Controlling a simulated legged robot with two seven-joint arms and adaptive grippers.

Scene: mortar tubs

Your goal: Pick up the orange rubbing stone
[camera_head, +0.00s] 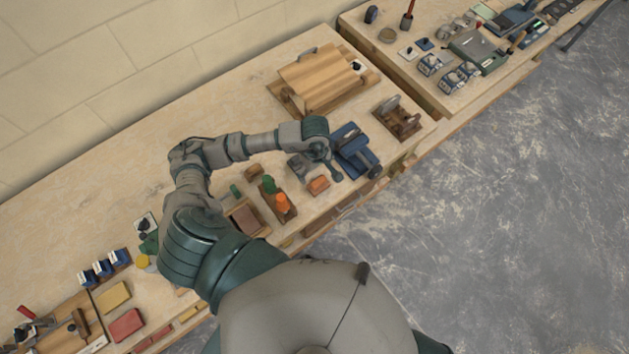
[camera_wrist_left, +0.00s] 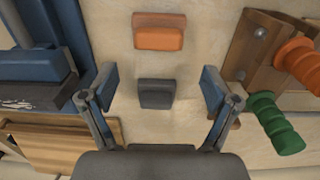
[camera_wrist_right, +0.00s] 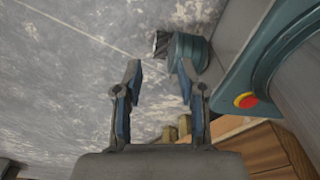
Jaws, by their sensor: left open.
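The orange rubbing stone (camera_head: 318,185) lies on the bench near its front edge, just beyond my left gripper (camera_head: 318,168). In the left wrist view the orange stone (camera_wrist_left: 160,33) is at the top middle, past the fingertips. My left gripper (camera_wrist_left: 157,84) is open and empty above the bench. A dark grey stone (camera_wrist_left: 155,93) lies between its fingers in that view, and they do not appear to grip it. My right gripper (camera_wrist_right: 158,78) shows only in the right wrist view, open with nothing between its fingers, over the grey floor.
A blue vice (camera_head: 356,152) stands right of the left gripper. A wooden rack with orange and green handles (camera_head: 280,202) stands to its left. A wooden board stack (camera_head: 316,80) lies behind. The floor (camera_head: 500,200) in front of the bench is clear.

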